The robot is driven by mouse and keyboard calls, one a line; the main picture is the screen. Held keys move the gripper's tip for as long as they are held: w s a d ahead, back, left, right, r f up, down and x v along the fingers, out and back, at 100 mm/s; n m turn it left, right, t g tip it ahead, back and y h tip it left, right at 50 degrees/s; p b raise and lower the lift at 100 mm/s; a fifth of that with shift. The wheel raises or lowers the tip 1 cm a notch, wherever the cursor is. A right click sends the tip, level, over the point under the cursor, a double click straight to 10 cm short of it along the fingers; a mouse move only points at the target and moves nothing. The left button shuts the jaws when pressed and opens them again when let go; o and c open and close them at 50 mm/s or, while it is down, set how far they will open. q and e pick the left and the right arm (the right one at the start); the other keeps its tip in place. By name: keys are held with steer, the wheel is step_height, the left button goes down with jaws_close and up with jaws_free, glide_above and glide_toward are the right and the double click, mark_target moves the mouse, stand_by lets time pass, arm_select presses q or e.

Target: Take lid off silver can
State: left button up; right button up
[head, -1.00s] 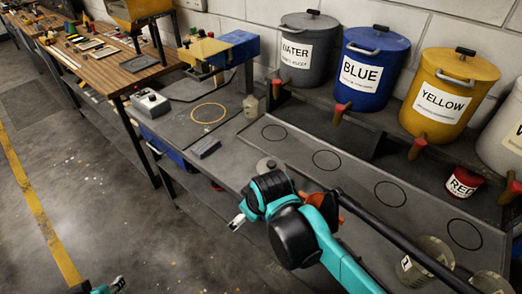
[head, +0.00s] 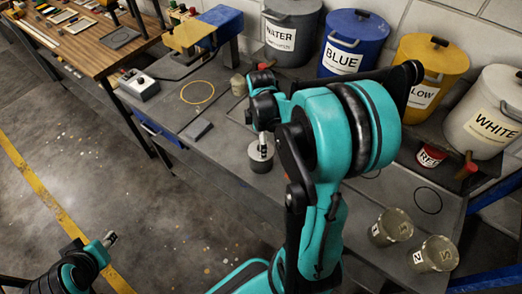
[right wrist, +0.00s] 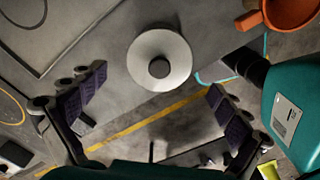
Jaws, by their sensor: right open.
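The silver can (head: 262,158) stands upright near the front edge of the grey bench, partly hidden by my right gripper. The right wrist view shows its round, pale lid (right wrist: 140,62) from above, with a dark knob in the middle. The lid is on the can. My right gripper (head: 263,147) is over the can in the head view. In the right wrist view my right gripper (right wrist: 157,84) is open and empty, and the lid lies just beyond its fingertips. My left gripper (head: 110,239) is low at left, far from the can; its jaws are too small to judge.
Large lidded buckets stand along the back: grey WATER (head: 291,33), BLUE (head: 360,42), yellow (head: 430,70) and WHITE (head: 485,115). A small RED can (head: 430,157) and two clear-topped cups (head: 391,227) are at right.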

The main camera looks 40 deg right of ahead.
step_height(320, 180, down, 3)
steer(key=shift+f, duration=0.1)
jaws_close()
stand_by(0.3)
